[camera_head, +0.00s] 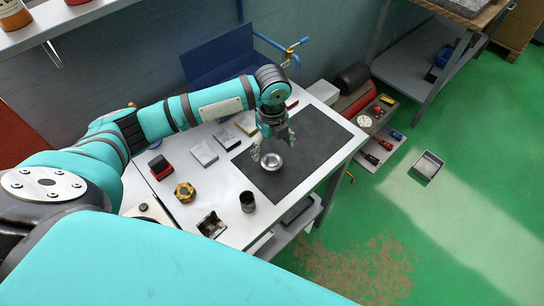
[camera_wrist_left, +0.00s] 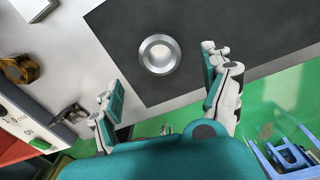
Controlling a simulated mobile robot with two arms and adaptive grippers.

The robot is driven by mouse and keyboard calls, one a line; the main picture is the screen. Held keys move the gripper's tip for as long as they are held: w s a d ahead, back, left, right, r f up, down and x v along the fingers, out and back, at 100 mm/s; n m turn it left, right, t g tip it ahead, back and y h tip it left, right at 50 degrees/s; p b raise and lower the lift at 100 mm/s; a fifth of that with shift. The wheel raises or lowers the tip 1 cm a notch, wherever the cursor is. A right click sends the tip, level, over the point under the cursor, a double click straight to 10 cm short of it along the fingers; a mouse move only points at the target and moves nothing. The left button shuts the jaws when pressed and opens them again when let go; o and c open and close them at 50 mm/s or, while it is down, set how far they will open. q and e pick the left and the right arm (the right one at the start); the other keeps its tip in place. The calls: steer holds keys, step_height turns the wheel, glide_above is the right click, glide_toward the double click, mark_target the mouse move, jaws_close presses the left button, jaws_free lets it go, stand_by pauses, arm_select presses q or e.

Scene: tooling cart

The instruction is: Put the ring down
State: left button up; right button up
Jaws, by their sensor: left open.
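The silver metal ring (camera_head: 271,162) lies on the dark mat (camera_head: 311,150) on the white cart top. In the left wrist view the ring (camera_wrist_left: 159,54) lies on the mat (camera_wrist_left: 215,22) close to its edge, ahead of the fingertips. My left gripper (camera_head: 272,148) is just above and behind the ring in the head view. In the left wrist view its two fingers (camera_wrist_left: 163,75) are spread wide with nothing between them. I cannot tell whether a fingertip touches the ring. My right gripper is not in view.
On the cart left of the mat are a yellow hex piece (camera_head: 185,192), a red and black block (camera_head: 160,167), pale blocks (camera_head: 204,153) and a dark cup (camera_head: 247,202). A small open box (camera_head: 211,224) stands at the front. The mat's right part is clear.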

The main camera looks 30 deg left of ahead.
mark_target(272, 162)
arm_select(q)
step_height(272, 162, up, 6)
steer(key=shift+f+b, duration=0.25)
steer(key=shift+b, duration=0.05)
stand_by(0.3)
